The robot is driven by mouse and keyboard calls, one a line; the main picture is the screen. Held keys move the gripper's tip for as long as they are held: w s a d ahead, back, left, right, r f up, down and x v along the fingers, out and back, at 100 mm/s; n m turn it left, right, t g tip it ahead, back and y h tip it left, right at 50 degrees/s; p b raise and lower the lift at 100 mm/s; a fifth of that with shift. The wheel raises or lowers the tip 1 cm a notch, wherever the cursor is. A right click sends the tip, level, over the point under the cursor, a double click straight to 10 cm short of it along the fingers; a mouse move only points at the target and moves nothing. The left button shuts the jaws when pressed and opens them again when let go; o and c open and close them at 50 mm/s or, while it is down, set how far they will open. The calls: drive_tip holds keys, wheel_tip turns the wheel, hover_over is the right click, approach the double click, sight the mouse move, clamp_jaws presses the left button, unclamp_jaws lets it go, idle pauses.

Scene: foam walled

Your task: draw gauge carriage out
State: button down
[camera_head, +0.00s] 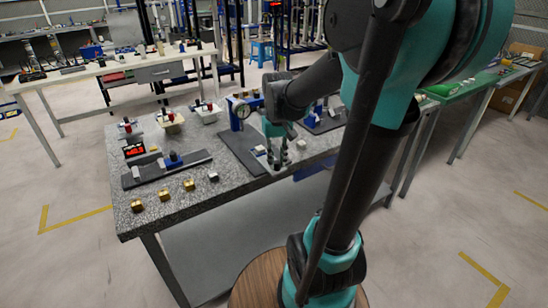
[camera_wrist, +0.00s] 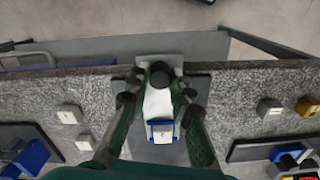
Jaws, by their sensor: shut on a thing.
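The gauge carriage (camera_wrist: 157,102) is a pale slide with a round black knob (camera_wrist: 160,70) at its table-edge end. It lies over a dark base plate (camera_head: 240,150). A blue fixture holding a small white block (camera_wrist: 162,134) sits at its other end in the wrist view. My gripper (camera_wrist: 160,82) is closed around the carriage's knob end, one finger on each side. In the head view my gripper (camera_head: 277,155) points down at the front of the plate and hides the knob. A dial gauge (camera_head: 241,109) on a blue stand rises at the plate's back.
Loose pale blocks (camera_wrist: 69,113) lie left of the plate in the wrist view. A grey block (camera_wrist: 269,108) and brass blocks (camera_wrist: 308,106) lie right. Another dark fixture (camera_head: 165,167) and trays (camera_head: 172,123) share the granite table (camera_head: 160,205). Its front edge is close to my gripper.

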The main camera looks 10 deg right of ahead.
drive_tip(key=c, duration=1.3)
unclamp_jaws()
drive_tip(key=shift+c, duration=0.2)
drive_tip(key=shift+r, duration=0.1)
wheel_tip(320, 180, up, 12)
